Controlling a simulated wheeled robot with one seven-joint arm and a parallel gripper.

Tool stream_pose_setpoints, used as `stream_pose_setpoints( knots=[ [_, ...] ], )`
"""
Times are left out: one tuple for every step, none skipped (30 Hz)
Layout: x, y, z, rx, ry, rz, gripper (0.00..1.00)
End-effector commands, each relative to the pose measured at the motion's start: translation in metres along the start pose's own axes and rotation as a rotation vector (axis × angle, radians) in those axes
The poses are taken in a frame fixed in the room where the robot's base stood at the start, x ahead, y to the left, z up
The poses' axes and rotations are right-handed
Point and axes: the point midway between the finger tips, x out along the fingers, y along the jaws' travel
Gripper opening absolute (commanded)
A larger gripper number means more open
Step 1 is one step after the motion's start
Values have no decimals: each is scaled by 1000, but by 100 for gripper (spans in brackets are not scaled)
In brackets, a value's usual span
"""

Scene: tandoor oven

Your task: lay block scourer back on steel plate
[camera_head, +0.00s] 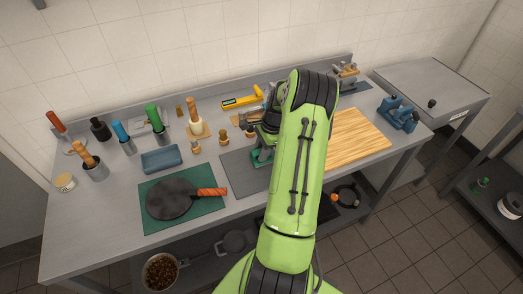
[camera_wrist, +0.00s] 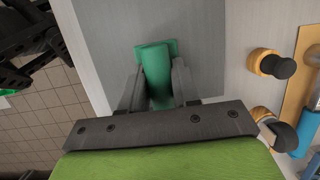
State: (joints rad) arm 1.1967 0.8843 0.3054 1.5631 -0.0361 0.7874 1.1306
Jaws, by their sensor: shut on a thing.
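The green block scourer (camera_wrist: 156,80) is between the two fingers of my gripper (camera_wrist: 159,72) in the wrist view, and the gripper is shut on it. Its wider far end shows past the fingertips. The flat grey steel plate (camera_wrist: 207,40) lies beyond and around the scourer in that view. I cannot tell whether the scourer touches it. In the head view, the plate (camera_head: 238,176) lies on the bench, partly covered by my arm. A green part of the scourer (camera_head: 259,157) shows at the left of my arm; most of my gripper is hidden there.
Left of the plate, a dark round pan (camera_head: 172,199) lies on a green mat (camera_head: 212,215). A wooden board (camera_head: 355,140) lies to the right. Small wood-and-black pieces (camera_wrist: 270,64) stand beside the plate. Several tools and pots line the back of the bench.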

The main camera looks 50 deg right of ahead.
Motion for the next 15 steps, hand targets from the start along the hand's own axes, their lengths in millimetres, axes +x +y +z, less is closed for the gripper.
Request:
stream_pose_setpoints(
  knots=[
    [0, 0, 0, 0, 0, 0, 0],
    [0, 0, 0, 0, 0, 0, 0],
    [0, 0, 0, 0, 0, 0, 0],
    [1, 0, 0, 0, 0, 0, 0],
    [2, 0, 0, 0, 0, 0, 0],
    [3, 0, -1, 0, 0, 0, 0],
    [4, 0, -1, 0, 0, 0, 0],
    [5, 0, -1, 0, 0, 0, 0],
    [6, 0, -2, 0, 0, 0, 0],
    [7, 0, -2, 0, 0, 0, 0],
    [8, 0, -2, 0, 0, 0, 0],
    [9, 0, -2, 0, 0, 0, 0],
    [10, 0, -3, 0, 0, 0, 0],
    [11, 1, -3, 0, 0, 0, 0],
    [12, 1, -3, 0, 0, 0, 0]
  ],
)
